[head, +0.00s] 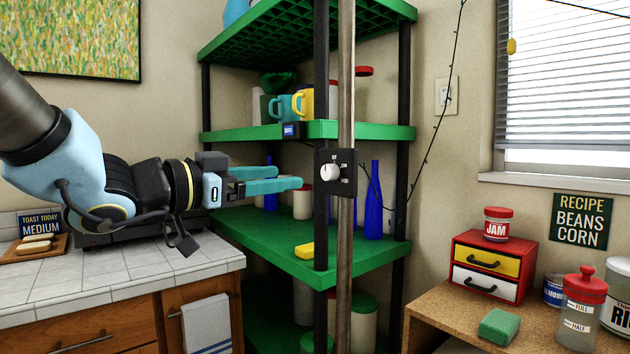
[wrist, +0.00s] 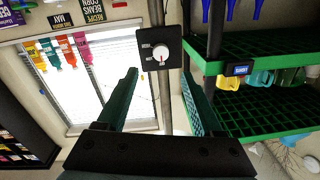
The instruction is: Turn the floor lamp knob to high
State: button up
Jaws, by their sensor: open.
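The floor lamp pole (head: 346,250) stands upright in front of the green shelf unit. A black plate (head: 347,158) on the pole carries a round white knob (head: 330,173) with small labels around it, too small to read surely. In the wrist view the knob (wrist: 160,52) sits on its plate near the top centre, ahead of the fingers. My gripper (head: 288,180) is open, with teal fingers pointing right toward the knob, its tips just left of it. In the wrist view my gripper (wrist: 160,80) has the pole between its spread fingers. It appears empty, and contact with the knob cannot be told.
A tiled counter (head: 120,270) is at left. A wooden table (head: 440,310) with a small drawer box (head: 490,267) and jars is at right. A cord hangs near the window.

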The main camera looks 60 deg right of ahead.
aim_at(325, 174)
jog(key=p+x, duration=0.2)
jog(key=x, duration=0.7)
jog(key=shift+d, duration=0.4)
grip_shut()
